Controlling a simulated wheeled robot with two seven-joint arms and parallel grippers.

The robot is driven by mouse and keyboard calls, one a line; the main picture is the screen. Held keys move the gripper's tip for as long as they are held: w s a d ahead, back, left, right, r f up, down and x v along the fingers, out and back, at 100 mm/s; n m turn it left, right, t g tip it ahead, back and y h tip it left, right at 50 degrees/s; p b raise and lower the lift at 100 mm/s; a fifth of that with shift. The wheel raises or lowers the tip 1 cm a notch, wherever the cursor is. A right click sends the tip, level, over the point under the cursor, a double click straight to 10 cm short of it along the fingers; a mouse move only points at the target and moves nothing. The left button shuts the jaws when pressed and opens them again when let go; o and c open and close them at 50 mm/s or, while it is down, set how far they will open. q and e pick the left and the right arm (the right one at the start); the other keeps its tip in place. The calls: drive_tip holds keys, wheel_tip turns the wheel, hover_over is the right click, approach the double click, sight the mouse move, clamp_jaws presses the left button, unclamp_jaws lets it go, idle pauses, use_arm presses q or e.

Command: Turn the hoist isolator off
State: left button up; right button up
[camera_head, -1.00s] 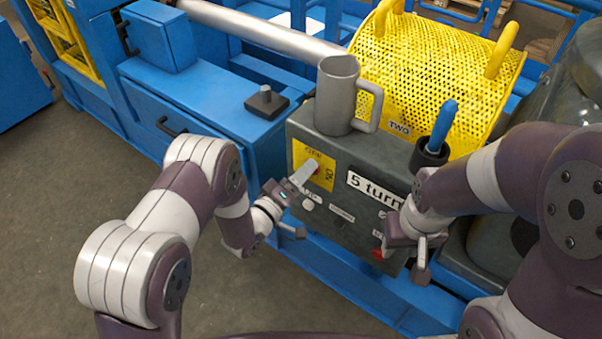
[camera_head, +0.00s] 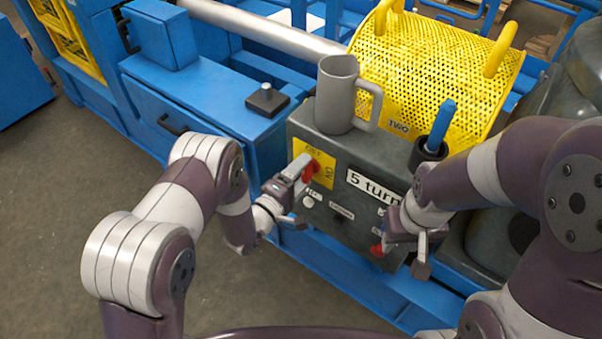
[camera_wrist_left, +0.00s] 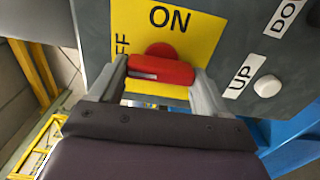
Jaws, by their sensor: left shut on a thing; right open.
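The hoist isolator is a red handle (camera_head: 312,171) on a yellow plate (camera_head: 325,178) marked OFF and ON, on the front of a grey control box (camera_head: 345,215). My left gripper (camera_head: 301,172) is shut on the red handle. In the left wrist view the handle (camera_wrist_left: 162,70) lies crosswise between the two fingers, with ON above it and the partly hidden OFF to its left. Which mark the handle points to I cannot tell. My right gripper (camera_head: 421,255) is open and empty, in front of the box's right part.
A grey mug (camera_head: 337,95) stands on top of the box. A blue-handled tool (camera_head: 440,128) stands upright in a dark holder to its right. White buttons, one labelled UP (camera_wrist_left: 267,86), and a red button (camera_head: 376,250) sit on the box front. A yellow perforated guard (camera_head: 440,70) is behind.

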use_arm(q)
drive_tip(key=shift+w+r, duration=0.15)
drive_tip(key=o, duration=0.9)
drive_tip(key=shift+o, duration=0.6)
drive_tip(key=v, duration=1.2)
drive_tip(key=shift+s+a+p, duration=0.2)
drive_tip(key=shift+s+p, duration=0.1)
drive_tip(key=shift+p, duration=0.1)
